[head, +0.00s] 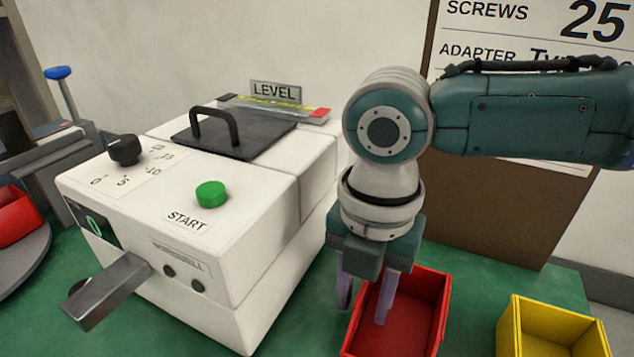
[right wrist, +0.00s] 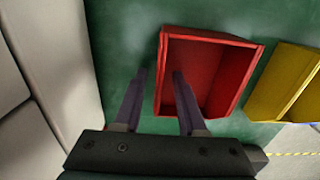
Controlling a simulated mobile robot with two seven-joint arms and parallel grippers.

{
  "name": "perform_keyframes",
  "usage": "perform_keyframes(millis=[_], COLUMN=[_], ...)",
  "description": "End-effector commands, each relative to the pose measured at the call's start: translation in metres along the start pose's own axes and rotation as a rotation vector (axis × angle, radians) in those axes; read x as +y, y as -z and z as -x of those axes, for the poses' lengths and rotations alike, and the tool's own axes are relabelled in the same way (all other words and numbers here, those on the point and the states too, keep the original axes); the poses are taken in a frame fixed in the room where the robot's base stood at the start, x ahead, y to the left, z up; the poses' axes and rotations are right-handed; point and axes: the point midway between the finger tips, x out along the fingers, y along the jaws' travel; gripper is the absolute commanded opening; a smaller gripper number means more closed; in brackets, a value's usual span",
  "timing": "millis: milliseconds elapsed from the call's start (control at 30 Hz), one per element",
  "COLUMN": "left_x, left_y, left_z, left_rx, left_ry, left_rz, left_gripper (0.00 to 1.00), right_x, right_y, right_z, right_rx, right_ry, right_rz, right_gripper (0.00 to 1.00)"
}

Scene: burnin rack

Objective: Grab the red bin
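The red bin (head: 424,312) is an open-topped box on the green table, right of the white machine; it also shows in the right wrist view (right wrist: 212,70). My right gripper (head: 364,308) is open and points down at the bin's left side. In the right wrist view its fingers (right wrist: 159,74) straddle the bin's left wall, one outside over the green surface and one over the inside. Both fingers look apart from the wall; I cannot tell their exact depth. The bin looks empty where visible. My left gripper is not in view.
A yellow bin (head: 553,330) stands right of the red one. The white machine (head: 228,270) with a green START button (head: 211,194) stands close on the left. A brown board (head: 490,215) stands behind. Another red object (head: 15,217) lies at the far left.

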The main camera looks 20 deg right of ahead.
Motion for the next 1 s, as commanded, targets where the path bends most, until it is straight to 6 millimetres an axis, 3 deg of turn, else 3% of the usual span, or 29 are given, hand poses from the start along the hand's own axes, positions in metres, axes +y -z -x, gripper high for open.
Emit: perform_keyframes(millis=[33, 367, 1000], left_x=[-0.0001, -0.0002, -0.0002], left_y=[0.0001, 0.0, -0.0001], left_z=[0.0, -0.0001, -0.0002], left_rx=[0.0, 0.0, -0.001], left_ry=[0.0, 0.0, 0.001], left_rz=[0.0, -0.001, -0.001], left_gripper=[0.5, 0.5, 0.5], right_x=[0.0001, 0.0002, 0.0002], right_y=[0.0, -0.0001, -0.0001], right_z=[0.0002, 0.0005, 0.0006], right_rx=[0.0, 0.0, 0.0], right_ry=[0.0, 0.0, 0.0], right_rz=[0.0, 0.0, 0.0], right_gripper=[0.35, 0.0, 0.0])
